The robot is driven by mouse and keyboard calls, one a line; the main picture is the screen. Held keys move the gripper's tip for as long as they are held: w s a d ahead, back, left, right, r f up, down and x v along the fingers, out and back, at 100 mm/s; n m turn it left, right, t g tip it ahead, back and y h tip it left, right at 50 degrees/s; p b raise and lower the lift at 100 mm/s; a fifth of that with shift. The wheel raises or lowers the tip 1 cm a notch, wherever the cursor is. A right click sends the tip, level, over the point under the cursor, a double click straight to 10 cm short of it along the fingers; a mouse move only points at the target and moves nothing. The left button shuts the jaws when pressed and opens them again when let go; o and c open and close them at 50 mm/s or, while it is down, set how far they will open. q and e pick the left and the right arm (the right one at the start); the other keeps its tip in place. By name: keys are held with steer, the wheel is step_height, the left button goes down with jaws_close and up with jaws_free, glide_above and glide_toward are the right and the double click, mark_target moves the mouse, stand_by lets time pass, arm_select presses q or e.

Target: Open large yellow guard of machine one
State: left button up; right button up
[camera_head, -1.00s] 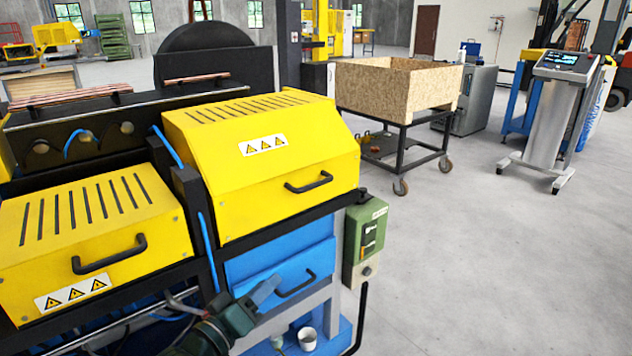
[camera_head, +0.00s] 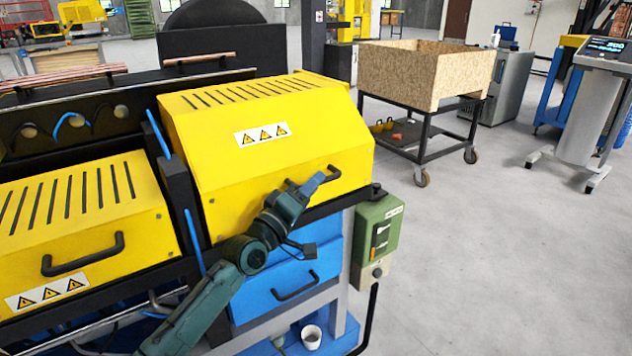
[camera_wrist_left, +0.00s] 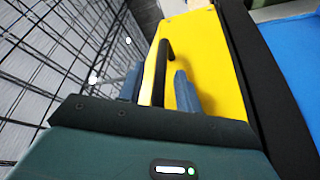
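The large yellow guard (camera_head: 270,130) of the machine is down, with a slotted top, a warning label and a black handle (camera_head: 296,189) on its sloped front. My left gripper (camera_head: 327,177) is at the right part of this handle. In the left wrist view the black handle (camera_wrist_left: 160,75) lies between the two blue fingers of the gripper (camera_wrist_left: 157,90). Yellow shows on both sides of the handle, so the fingers are open and apart from it. The fingers partly cover the handle in the head view. My right gripper is not in view.
A smaller yellow guard (camera_head: 85,215) with its own handle is at the left. A blue drawer front (camera_head: 290,285) lies below the large guard. A green control box (camera_head: 377,235) stands to its right.

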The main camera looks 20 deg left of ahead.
arm_select(q)
steer(key=shift+x, duration=0.95)
jaws_close()
